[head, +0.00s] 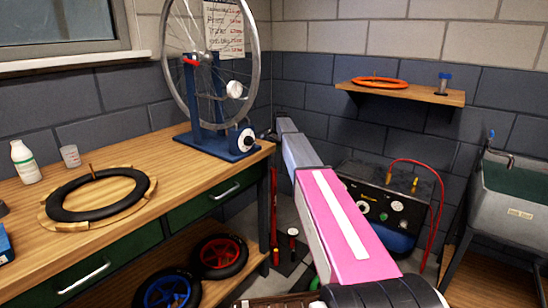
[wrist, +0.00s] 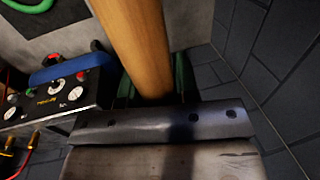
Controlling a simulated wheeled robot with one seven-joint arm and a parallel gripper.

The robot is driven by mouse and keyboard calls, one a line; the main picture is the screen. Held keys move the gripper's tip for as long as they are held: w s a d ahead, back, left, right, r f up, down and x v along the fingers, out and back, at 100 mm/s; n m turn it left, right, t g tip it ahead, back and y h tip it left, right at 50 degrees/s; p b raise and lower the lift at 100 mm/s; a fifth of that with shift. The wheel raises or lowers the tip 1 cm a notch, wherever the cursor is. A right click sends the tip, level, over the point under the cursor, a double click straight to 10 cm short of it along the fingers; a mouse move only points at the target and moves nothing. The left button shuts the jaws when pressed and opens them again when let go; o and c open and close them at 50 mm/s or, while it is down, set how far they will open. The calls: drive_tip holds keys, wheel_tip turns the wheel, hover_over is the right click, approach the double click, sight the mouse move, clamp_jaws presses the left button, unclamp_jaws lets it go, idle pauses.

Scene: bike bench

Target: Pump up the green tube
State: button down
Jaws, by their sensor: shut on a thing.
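My gripper (head: 268,135) is at the far end of my outstretched arm, by the bench's right corner in the head view. In the wrist view my gripper (wrist: 150,92) is shut on a thick wooden bar, seemingly a pump handle (wrist: 135,45), which runs up out of the picture. In the head view a slim red upright, seemingly the floor pump (head: 274,205), stands beside the bench below my gripper. A sliver of the green tube (head: 315,283) shows low down beside my arm; a green curve, likely the same tube (wrist: 28,5), shows at the wrist view's top left.
The compressor (head: 385,205) with a red hose stands right of my arm, and the sink (head: 515,205) farther right. The wooden bench (head: 190,165) holds the blue wheel stand (head: 215,140) and a black tyre (head: 100,195). A shelf (head: 410,93) holds an orange ring.

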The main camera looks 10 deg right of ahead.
wheel_tip(320, 180, up, 21)
idle(0.4)
idle(0.5)
